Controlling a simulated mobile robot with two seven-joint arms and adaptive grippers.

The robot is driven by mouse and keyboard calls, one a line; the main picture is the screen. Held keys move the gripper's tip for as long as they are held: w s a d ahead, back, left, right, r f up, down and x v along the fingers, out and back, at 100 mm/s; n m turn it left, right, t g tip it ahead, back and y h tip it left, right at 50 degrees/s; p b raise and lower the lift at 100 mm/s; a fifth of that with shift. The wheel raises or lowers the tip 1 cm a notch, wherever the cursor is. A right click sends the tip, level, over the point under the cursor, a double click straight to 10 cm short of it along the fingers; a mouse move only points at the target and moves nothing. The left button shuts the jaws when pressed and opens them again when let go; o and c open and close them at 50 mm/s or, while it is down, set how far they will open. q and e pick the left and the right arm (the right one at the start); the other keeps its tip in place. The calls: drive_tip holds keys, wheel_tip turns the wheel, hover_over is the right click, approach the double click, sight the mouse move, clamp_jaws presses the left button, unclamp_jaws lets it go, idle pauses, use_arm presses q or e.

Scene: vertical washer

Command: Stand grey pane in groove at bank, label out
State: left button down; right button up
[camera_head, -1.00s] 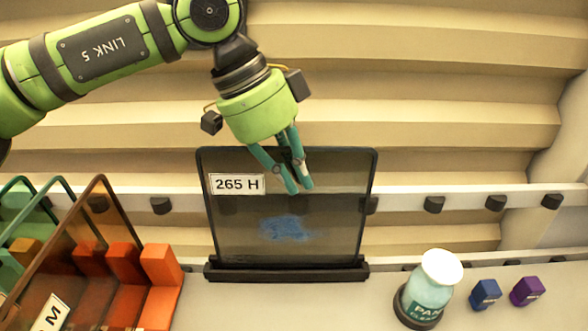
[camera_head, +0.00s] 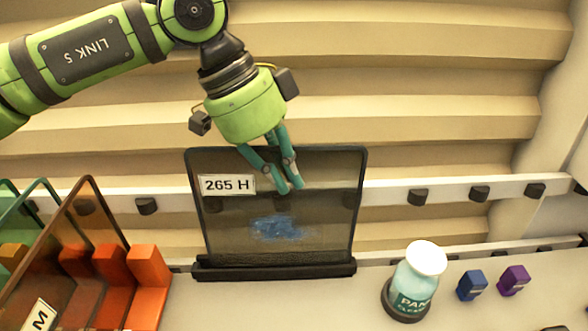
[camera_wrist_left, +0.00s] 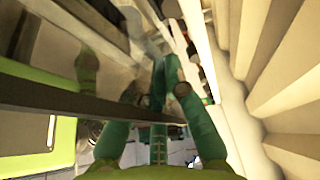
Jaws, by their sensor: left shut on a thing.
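The grey pane (camera_head: 320,225), see-through with a dark rim, stands upright with its lower edge at a long dark base (camera_head: 275,269). An orange slotted bank (camera_head: 148,280) stands at left. My right gripper is not in view.
An amber pane (camera_head: 85,235) labelled "M" leans by the orange bank, with green panes (camera_head: 40,215) beyond. A cleaner bottle (camera_head: 415,275) and small blue (camera_head: 472,286) and purple (camera_head: 513,280) blocks stand right. A white rail (camera_head: 390,194) runs behind. The counter before the base is clear.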

sight(258, 147)
use_arm(q)
drive_tip(key=shift+f, duration=0.6)
drive_tip(key=c, duration=1.2)
unclamp_jaws()
drive_tip(key=shift+c, duration=0.2)
drive_tip(key=shift+f, duration=0.15)
drive_tip(key=v, duration=0.9)
drive_tip(key=shift+d, duration=0.15)
drive_tip(key=shift+s+d+r, duration=0.2)
drive_tip(key=shift+d+r, duration=0.1)
drive_tip(key=shift+r, duration=0.1)
drive_tip(key=shift+w+a, duration=0.1)
drive_tip(key=shift+a, duration=0.2)
drive_tip(key=shift+d+f+p, duration=0.1)
drive_tip(key=shift+d+p, duration=0.05)
drive_tip(key=shift+p, duration=0.15)
